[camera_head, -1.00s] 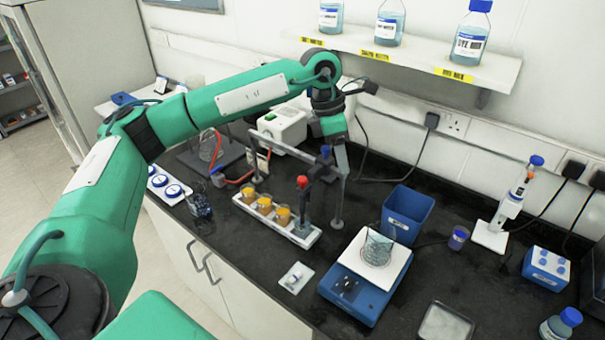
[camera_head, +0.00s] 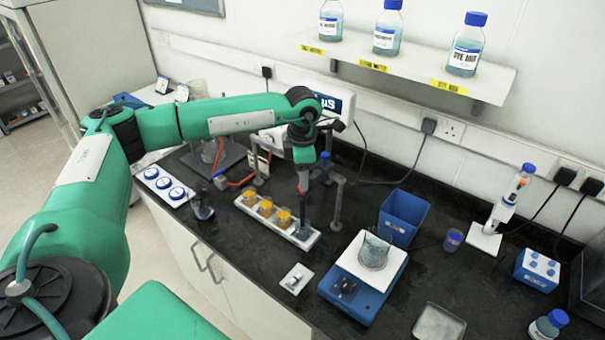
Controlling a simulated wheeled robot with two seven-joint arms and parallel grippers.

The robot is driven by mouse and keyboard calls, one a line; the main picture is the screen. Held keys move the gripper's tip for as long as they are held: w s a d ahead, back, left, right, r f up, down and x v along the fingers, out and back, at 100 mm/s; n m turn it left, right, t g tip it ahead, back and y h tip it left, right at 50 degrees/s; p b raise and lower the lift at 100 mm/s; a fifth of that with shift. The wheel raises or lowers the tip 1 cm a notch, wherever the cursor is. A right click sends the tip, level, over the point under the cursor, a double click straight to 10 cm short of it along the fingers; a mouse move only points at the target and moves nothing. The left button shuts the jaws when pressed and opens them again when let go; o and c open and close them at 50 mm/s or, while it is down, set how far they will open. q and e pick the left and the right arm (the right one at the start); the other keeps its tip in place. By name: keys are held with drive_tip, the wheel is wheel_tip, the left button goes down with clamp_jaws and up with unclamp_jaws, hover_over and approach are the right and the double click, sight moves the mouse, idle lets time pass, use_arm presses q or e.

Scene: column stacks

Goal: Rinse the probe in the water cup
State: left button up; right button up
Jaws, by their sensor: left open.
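A white rack (camera_head: 312,241) holds several cups in a row. The amber-filled cups (camera_head: 266,208) are on the left, and a clear greyish cup (camera_head: 302,229), which looks like the water cup, is at the right end. My left gripper (camera_head: 303,186) points down above this end cup and is open. A bit of red shows at the gripper's tips, where the probe's red top appears to be. The probe is mostly hidden, so I cannot tell its exact position between the fingers or in the cup. My right gripper is not in view.
A grey post stand (camera_head: 338,205) rises just behind and right of the rack. A blue scale (camera_head: 352,290) with a beaker (camera_head: 374,252) and a blue bin (camera_head: 403,217) stand to the right. A bottle shelf (camera_head: 420,65) hangs above.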

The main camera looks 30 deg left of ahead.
use_arm(q)
drive_tip(key=shift+f, duration=1.25)
clamp_jaws()
wheel_tip(320, 180, up, 6)
drive_tip(key=shift+r, duration=0.1)
drive_tip(key=shift+w+r, duration=0.1)
drive_tip(key=shift+w, duration=0.05)
unclamp_jaws()
drive_tip(key=shift+r, duration=0.1)
drive_tip(key=shift+d, duration=0.1)
